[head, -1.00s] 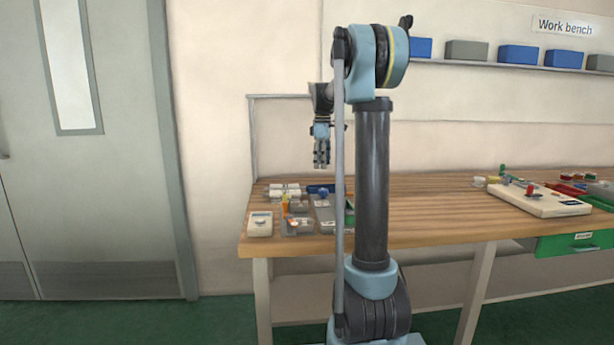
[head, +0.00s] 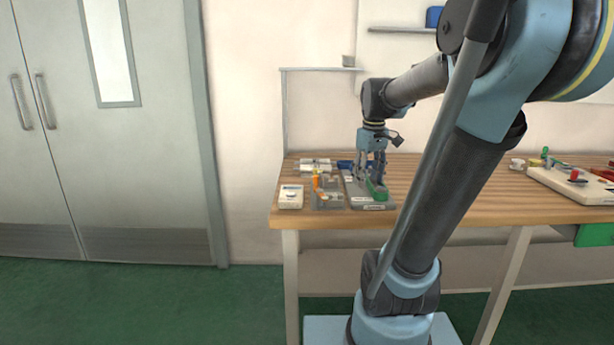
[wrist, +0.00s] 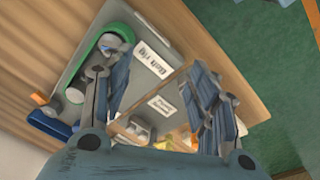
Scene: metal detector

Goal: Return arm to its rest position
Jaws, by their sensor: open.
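My gripper (head: 371,170) hangs fingers down at the left end of the wooden bench in the head view, just over or beside a green curved part (head: 377,189) on a grey tray (head: 355,192). In the wrist view my gripper (wrist: 157,88) has its two fingers wide apart, with nothing held between them. The green part (wrist: 92,48) is beyond the left finger there. Labelled grey trays lie below. Whether a finger touches the green part cannot be told.
The wooden bench (head: 340,219) holds a white box (head: 291,196), a grey compartment tray (head: 328,203) and a blue item (head: 346,164) near my gripper. A white board (head: 578,188) with small parts lies to the right. A wall shelf (head: 402,30) is above. Green floor is clear at left.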

